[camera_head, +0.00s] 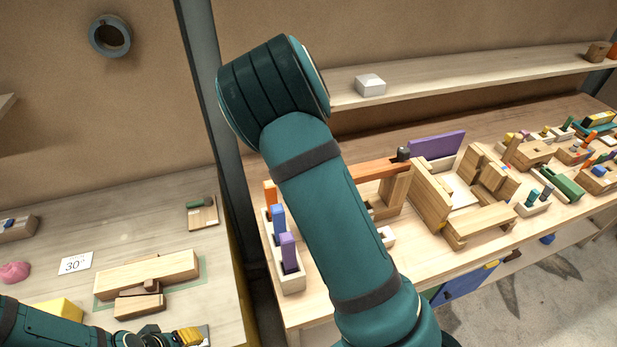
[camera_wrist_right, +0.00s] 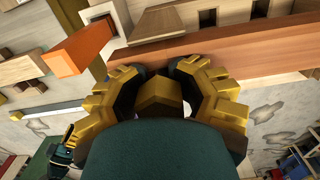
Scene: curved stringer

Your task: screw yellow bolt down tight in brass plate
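I cannot pick out the yellow bolt or the brass plate for certain in either view. My left gripper (camera_head: 180,338) is at the bottom edge of the head view, low over the left table, with a yellow finger part showing beside a small grey plate (camera_head: 206,335). Its fingertips are cut off, so its opening and anything in it are hidden. My right gripper (camera_wrist_right: 158,70) shows in the wrist view with its yellow fingers apart, black pads near a long reddish-brown wooden bar (camera_wrist_right: 225,48). I see nothing held between them. The right gripper is hidden behind my arm in the head view.
Wooden blocks (camera_head: 150,272) and a "30" card (camera_head: 76,263) lie on the left table. A grey post (camera_head: 203,60) stands between the tables. The right table holds colored pegs (camera_head: 289,250), wooden fixtures (camera_head: 480,222) and small peg blocks (camera_head: 532,152) under a shelf (camera_head: 450,75).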

